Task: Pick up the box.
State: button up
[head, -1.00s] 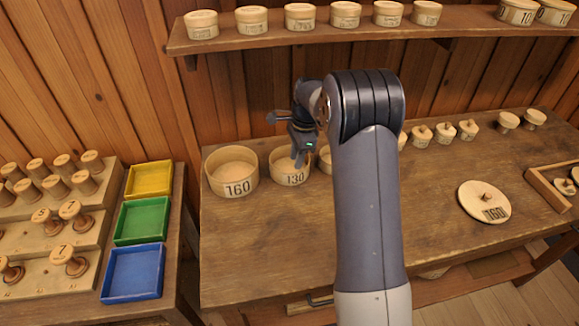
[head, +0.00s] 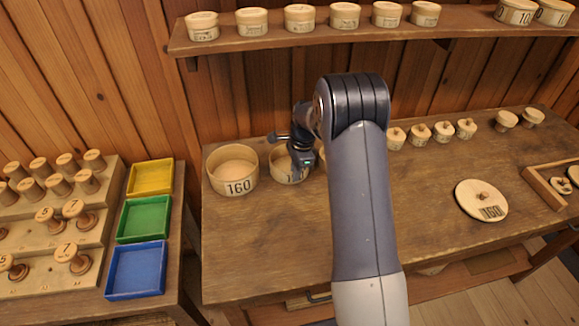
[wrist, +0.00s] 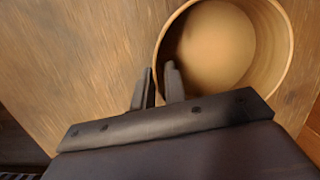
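Open round wooden boxes stand on the bench. The box marked 160 (head: 232,170) is upright at left. Beside it is a smaller box (head: 281,168), its label partly covered by my gripper (head: 304,168). My arm hides what stands farther right. In the wrist view an open round box (wrist: 222,45), seen from above, fills the upper right. There my gripper (wrist: 159,86) has its two dark fingers apart, at the box's near left rim. One finger is outside the wall and the other overlaps the rim; I cannot tell whether they touch it.
A shelf (head: 300,43) with lidded round boxes runs along the back wall. A round lid marked 160 (head: 482,201) lies on the bench (head: 260,250) at right. Small knobbed lids stand behind it. At left are yellow, green and blue trays and a stepped spool rack (head: 58,262).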

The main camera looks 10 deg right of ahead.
grip_shut()
